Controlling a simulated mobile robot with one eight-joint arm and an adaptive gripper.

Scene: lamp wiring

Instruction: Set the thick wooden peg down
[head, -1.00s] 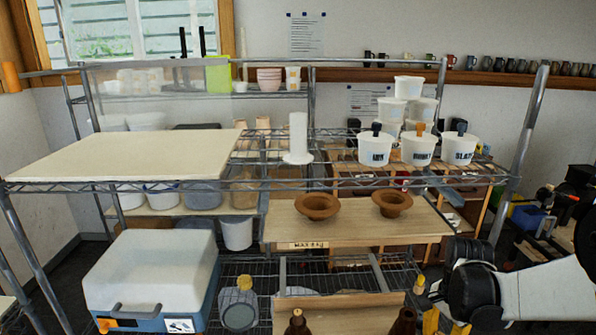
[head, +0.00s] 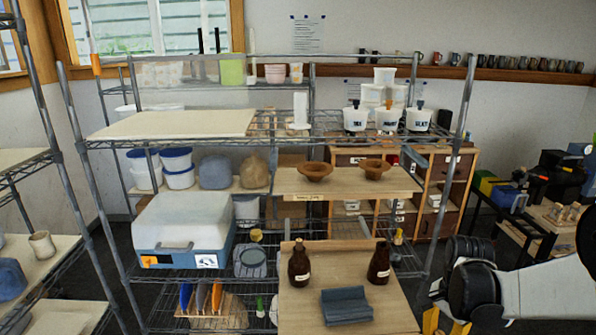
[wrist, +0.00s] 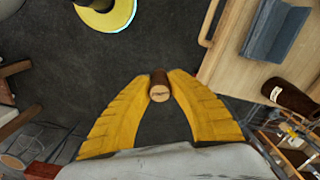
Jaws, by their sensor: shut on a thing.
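My gripper (wrist: 160,84) is shut on the thick wooden peg (wrist: 159,93) in the wrist view. The peg is a short brown cylinder with a paler round end facing the camera. It sits between the tips of the two yellow fingers, above dark floor and apart from the wooden board. In the head view my gripper (head: 444,322) shows only as yellow finger parts at the bottom edge, right of the shelf. The peg cannot be made out there.
A wooden board (head: 335,262) holds two brown bottles (head: 299,265) (head: 379,264) and a blue-grey block (head: 346,305). The wire rack carries two brown bowls (head: 315,171) (head: 374,169) and a cooler (head: 182,230). A yellow round object (wrist: 108,14) stands on the floor.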

